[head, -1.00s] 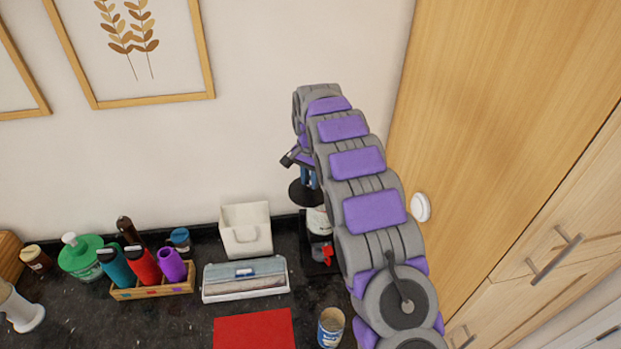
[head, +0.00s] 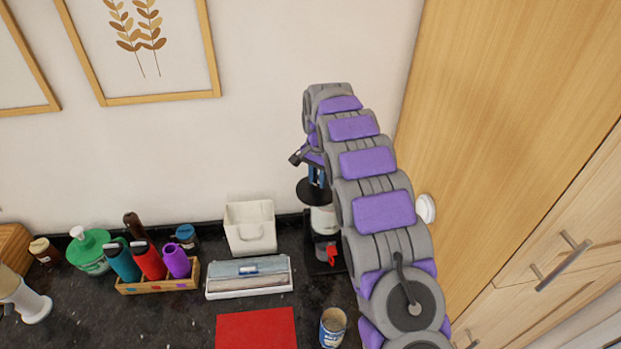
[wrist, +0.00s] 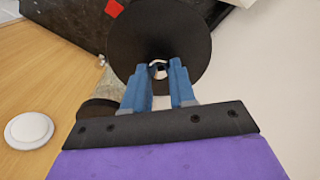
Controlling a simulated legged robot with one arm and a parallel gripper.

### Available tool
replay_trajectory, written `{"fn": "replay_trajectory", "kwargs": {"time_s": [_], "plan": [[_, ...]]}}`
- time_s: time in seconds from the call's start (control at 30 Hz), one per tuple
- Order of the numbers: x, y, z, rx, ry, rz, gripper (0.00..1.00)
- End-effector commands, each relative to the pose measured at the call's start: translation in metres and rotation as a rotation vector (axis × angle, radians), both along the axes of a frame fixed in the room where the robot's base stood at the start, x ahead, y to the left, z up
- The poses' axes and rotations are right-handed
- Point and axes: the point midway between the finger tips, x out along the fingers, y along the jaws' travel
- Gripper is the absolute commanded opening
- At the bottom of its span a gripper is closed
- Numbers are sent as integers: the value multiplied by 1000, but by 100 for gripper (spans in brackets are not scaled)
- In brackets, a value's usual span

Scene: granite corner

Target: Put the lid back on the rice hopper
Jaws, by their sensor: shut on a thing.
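The lid (head: 308,191) is a dark round disc in my gripper, held above the rice hopper. In the wrist view the lid (wrist: 190,40) shows as a wide black disc, and the blue fingers of my gripper (wrist: 163,82) are shut on its middle. The rice hopper (head: 322,220) has a pale clear upper part and a dark stand with a red part low at the front. It stands against the wall, partly behind my arm. The lid appears just over its top. I cannot tell whether they touch.
A white bin (head: 250,236), a wrap box (head: 248,286), a red mat (head: 256,330) and an open can (head: 333,327) are left of my arm. A wooden caddy (head: 160,283) holds bottles. A tall wooden cabinet (head: 500,120) stands close on the right, with a white round knob (head: 425,208).

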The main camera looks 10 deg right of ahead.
Motion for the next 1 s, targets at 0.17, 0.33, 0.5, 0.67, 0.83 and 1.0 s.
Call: {"fn": "replay_trajectory", "kwargs": {"time_s": [0.17,0.33,0.5,0.67,0.83,1.0], "plan": [[0,1,0,-3,0,-1,0],[0,9,0,-11,1,1,0],[0,13,-1,-17,1,1,0],[0,1,0,-10,1,0,0],[0,-11,0,-3,0,0,0],[0,-14,0,-3,0,0,0]]}}
